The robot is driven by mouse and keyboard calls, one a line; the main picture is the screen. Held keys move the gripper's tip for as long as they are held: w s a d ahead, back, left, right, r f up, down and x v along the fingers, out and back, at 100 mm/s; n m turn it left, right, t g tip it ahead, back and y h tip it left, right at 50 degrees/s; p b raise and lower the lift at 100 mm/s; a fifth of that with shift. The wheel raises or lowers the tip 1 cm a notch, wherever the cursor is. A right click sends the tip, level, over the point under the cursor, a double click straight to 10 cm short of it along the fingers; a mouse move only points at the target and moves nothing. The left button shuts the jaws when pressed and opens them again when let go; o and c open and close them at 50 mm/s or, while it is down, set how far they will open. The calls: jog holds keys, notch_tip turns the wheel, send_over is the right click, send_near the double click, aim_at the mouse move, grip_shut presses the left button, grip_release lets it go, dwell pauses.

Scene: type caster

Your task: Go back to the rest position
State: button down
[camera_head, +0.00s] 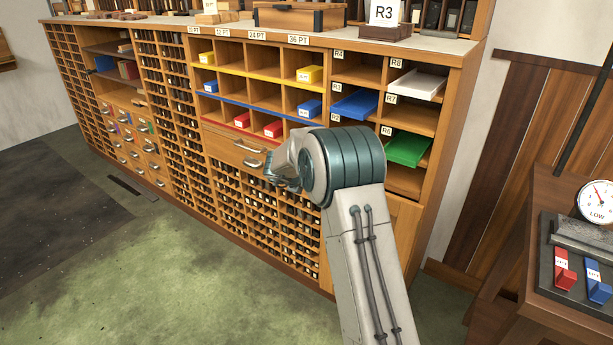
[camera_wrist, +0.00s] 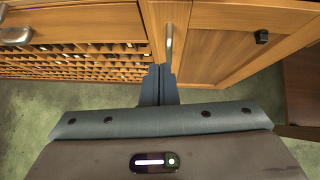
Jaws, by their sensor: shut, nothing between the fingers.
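My gripper shows in the wrist view (camera_wrist: 160,72) with its two dark fingers together and nothing between them. It points at the wooden front of the cabinet, near an upright metal handle (camera_wrist: 169,42); I cannot tell whether it touches it. In the head view my arm reaches up from the bottom right, and its wrist end is in front of the cabinet's drawers. The fingers are mostly hidden there by the arm.
The large type cabinet (camera_head: 443,73) holds yellow, blue and red boxes, a white tray (camera_head: 417,84), a blue tray (camera_head: 355,104) and a green tray (camera_head: 408,149). A side table (camera_head: 541,196) with a dial scale (camera_head: 596,201) stands right. The green floor (camera_head: 190,270) at left is clear.

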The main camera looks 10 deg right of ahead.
jog(key=s+a+r+n+t+y+p, duration=0.1)
jog(key=a+r+n+t+y+p, duration=0.25)
jog(key=r+n, duration=0.85)
jog(key=s+a+r+n+y+p, duration=0.45)
jog(key=s+a+r+n, duration=0.25)
jog(key=s+r+n, duration=0.45)
jog(key=s+d+n+g+p, duration=0.1)
jog(key=s+n+g+p, duration=0.1)
jog(key=s+n, duration=0.5)
jog(key=s+d+n+g+h+p, duration=0.1)
jog(key=s+n, duration=0.5)
jog(key=s, duration=0.8)
jog(key=s+d+f+n+g+p, duration=0.1)
jog(key=s+d+n+g+p, duration=0.2)
jog(key=s+n, duration=0.4)
jog(key=s+g, duration=0.1)
jog(key=s, duration=0.3)
jog(key=shift+d+n+g+h, duration=0.15)
jog(key=shift+n+g+h, duration=0.2)
jog(key=shift+h, duration=0.05)
